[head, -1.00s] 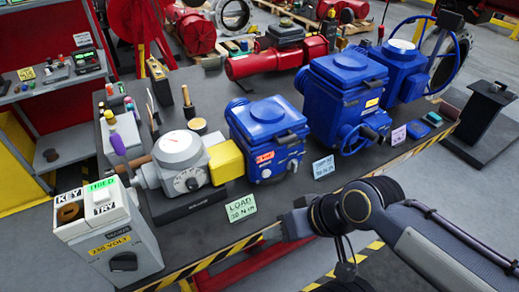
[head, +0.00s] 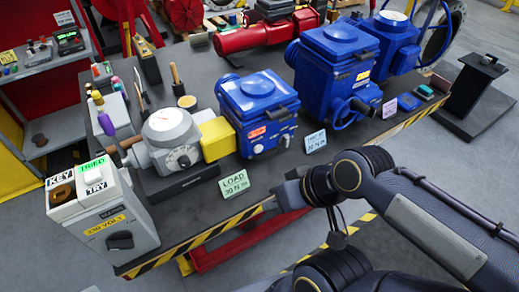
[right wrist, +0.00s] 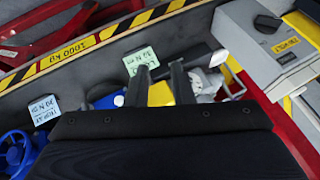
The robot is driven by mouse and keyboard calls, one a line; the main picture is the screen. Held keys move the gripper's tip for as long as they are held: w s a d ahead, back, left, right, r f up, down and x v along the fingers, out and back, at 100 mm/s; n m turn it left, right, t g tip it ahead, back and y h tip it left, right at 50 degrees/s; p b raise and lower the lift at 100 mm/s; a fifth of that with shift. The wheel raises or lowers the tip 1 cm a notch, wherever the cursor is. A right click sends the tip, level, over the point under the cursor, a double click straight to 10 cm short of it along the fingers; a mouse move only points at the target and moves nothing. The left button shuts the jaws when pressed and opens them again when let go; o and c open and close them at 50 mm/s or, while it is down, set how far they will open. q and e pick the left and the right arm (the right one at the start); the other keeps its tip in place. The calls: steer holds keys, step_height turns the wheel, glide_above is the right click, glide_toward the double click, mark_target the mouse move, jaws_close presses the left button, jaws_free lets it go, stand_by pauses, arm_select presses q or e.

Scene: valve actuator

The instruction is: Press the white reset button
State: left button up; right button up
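A grey control box (head: 112,225) marked "230 VOLT" stands at the bench's left front corner, with a black knob on its front. The box also shows at the upper right of the right wrist view (right wrist: 268,40). My right gripper (right wrist: 161,76) is open and empty, its two dark fingers apart over the bench's front edge. In the head view it is right of the box and apart from it. My left gripper is not in view.
A grey actuator (head: 172,140) with a yellow block stands right of the box. Blue actuators (head: 258,115) stand farther right. A green "LOAD" card (head: 234,184) lies near the striped front edge. Free room lies in front of the bench.

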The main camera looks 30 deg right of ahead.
jaws_close()
stand_by(1.4)
